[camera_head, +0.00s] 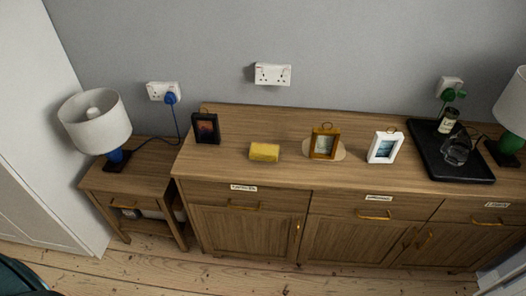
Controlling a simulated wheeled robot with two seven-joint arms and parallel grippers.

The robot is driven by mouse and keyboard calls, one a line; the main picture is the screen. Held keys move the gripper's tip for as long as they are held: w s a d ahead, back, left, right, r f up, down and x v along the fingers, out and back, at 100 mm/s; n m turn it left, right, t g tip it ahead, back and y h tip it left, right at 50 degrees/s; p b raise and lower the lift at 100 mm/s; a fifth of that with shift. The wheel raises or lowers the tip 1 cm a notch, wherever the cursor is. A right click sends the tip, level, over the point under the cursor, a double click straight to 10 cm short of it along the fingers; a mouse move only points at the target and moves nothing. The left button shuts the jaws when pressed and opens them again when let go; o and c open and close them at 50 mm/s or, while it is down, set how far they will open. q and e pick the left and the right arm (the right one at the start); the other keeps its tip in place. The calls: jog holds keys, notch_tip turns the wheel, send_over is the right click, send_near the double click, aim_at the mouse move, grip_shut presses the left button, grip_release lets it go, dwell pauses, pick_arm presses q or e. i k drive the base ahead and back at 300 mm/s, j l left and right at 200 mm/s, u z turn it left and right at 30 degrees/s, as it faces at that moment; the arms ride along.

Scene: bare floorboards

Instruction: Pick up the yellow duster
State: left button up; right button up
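The yellow duster (264,152) is a small yellow block lying on top of the wooden sideboard (225,170), left of the sideboard's middle. It lies between a dark picture frame and a gold picture frame, apart from both. Nothing covers it. Neither of my grippers shows in the head view.
A dark frame (206,128), a gold frame (324,142) and a white frame (384,147) stand on the sideboard. A black tray (470,172) with a bottle and a glass item is at right. A white-shaded lamp (94,122) stands on a lower side table (135,184). Floorboards in front are clear.

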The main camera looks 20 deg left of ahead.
aim_at(264, 152)
jog(key=i+l+u, duration=0.35)
jog(key=i, duration=0.15)
jog(key=i+l+u, duration=0.75)
jog(key=l, duration=0.25)
